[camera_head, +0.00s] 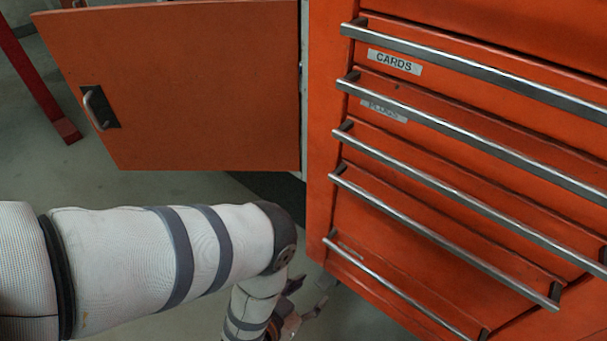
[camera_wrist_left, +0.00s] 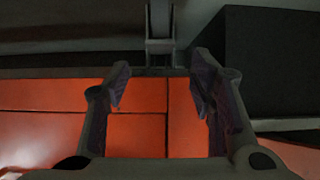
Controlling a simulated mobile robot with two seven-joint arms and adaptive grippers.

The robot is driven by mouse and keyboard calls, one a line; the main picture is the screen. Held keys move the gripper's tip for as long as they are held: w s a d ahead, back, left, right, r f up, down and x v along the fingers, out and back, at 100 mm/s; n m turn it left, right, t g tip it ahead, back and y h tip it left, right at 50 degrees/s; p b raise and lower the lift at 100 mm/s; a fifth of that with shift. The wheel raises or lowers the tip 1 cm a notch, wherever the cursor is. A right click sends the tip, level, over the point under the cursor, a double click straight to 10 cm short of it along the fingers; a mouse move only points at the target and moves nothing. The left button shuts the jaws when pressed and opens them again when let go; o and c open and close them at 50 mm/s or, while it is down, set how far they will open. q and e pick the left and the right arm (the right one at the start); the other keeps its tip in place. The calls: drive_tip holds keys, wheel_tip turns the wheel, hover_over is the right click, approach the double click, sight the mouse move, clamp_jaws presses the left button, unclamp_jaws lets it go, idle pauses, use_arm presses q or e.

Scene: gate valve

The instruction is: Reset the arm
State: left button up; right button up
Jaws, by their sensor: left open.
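My left arm (camera_head: 150,255) comes in from the left in the head view and bends down at a dark joint. My left gripper (camera_head: 302,315) is low at the bottom of that view, partly hidden behind my arm, left of the drawer cabinet. In the left wrist view my left gripper (camera_wrist_left: 160,82) is open, with its two fingers apart and nothing between them. Orange panels (camera_wrist_left: 138,130) show beyond the fingers. I cannot tell how far off they are. My right gripper is in neither view.
An orange cabinet (camera_head: 430,155) with several long-handled drawers fills the right of the head view. An orange door (camera_head: 200,85) with a small handle (camera_head: 98,107) stands open at the upper left, above my arm. A red post (camera_head: 32,75) is at far left. Grey floor (camera_head: 145,187) shows below the door.

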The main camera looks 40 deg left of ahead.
use_arm(q)
drive_tip(key=shift+v, duration=1.25)
